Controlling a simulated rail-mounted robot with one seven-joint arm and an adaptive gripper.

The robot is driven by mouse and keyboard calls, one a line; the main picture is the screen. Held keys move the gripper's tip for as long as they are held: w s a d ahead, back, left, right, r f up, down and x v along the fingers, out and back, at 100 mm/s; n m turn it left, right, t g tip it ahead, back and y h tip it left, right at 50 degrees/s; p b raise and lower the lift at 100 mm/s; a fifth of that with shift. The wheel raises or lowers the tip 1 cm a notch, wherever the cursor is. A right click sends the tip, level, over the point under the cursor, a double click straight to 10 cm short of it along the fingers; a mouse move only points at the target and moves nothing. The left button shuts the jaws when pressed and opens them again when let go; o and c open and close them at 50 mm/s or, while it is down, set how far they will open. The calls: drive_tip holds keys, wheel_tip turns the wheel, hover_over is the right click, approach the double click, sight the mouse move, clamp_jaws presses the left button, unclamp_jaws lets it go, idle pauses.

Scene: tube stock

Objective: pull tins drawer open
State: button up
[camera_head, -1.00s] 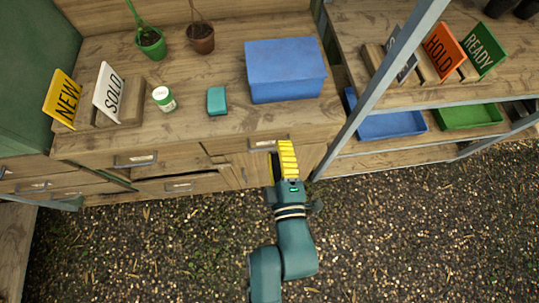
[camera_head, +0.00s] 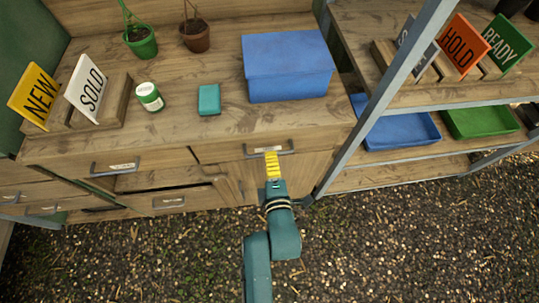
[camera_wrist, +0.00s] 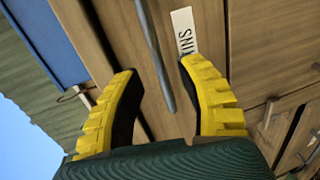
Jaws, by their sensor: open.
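The tins drawer (camera_head: 225,152) is a wooden drawer front under the counter, with a grey bar handle (camera_head: 284,149). In the wrist view, its white label (camera_wrist: 184,31), partly legible as "TINS", sits beside the bar handle (camera_wrist: 155,45). The drawer looks shut. My gripper (camera_head: 271,155) has yellow ridged fingers and reaches the handle from the front. In the wrist view my gripper (camera_wrist: 158,68) is open, with one finger on each side of the bar. I cannot tell whether the fingers touch it.
Another handled drawer (camera_head: 105,169) is to the left, above a dark gap and a lower drawer (camera_head: 168,202). The counter (camera_head: 190,115) holds a blue box (camera_head: 288,70), a teal block (camera_head: 209,99) and a jar (camera_head: 149,97). A metal shelf post (camera_head: 372,110) stands close right. The gravel floor (camera_head: 390,245) is clear.

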drive_tip(key=shift+x, duration=1.5)
drive_tip(key=shift+o, duration=0.2)
clamp_jaws()
drive_tip(key=shift+s, duration=0.1)
